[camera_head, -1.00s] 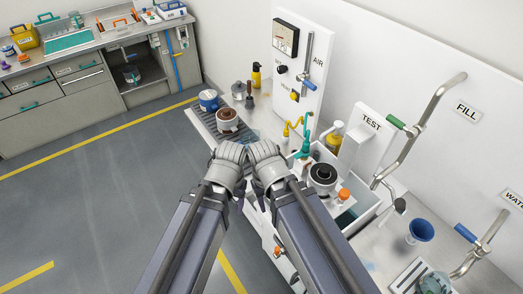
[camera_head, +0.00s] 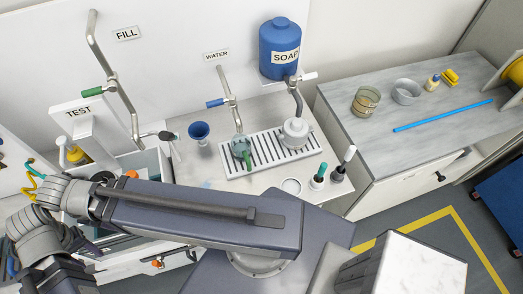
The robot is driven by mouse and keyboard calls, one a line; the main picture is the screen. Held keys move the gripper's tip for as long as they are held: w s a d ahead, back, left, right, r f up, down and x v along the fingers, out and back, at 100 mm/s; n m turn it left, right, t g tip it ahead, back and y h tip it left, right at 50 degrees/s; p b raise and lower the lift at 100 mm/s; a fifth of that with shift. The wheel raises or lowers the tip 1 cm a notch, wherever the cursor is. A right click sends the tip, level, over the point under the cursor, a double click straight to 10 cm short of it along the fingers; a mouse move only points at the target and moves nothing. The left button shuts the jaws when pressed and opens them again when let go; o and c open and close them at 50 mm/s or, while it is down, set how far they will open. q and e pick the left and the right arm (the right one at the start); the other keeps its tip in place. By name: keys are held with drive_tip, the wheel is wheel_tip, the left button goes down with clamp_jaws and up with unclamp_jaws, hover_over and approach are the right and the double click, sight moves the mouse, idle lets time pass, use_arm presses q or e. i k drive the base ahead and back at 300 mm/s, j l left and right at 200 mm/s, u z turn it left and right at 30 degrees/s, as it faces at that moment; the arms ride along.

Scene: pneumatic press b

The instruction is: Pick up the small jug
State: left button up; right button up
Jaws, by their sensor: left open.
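The likeliest small jug is a little translucent teal-green vessel with a green handle (camera_head: 240,148). It stands on the slotted drain tray (camera_head: 270,153) below the water tap in the head view. My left gripper (camera_head: 32,228) is at the lower left edge, open, with its fingers mostly hidden. My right gripper (camera_head: 66,196) is close beside it at the end of the long dark arm. Its fingers are hidden, so I cannot tell whether it is open. Both grippers are well to the left of the jug and apart from it.
A grey pot (camera_head: 296,132) stands on the tray under the blue soap container (camera_head: 279,50). A blue funnel (camera_head: 199,131) is left of the tray; two dark-handled tools (camera_head: 318,177) stand right.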

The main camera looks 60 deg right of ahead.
sight(240, 143)
drive_tip(key=l+z, duration=0.1)
drive_tip(key=z, duration=1.8)
drive_tip(key=u, duration=1.55)
drive_tip(key=k+u, duration=0.2)
drive_tip(key=u, duration=0.2)
drive_tip(key=i, duration=0.15)
drive_tip(key=k+l+z, duration=0.1)
drive_tip(key=k+z, duration=0.15)
drive_tip(key=k, duration=0.15)
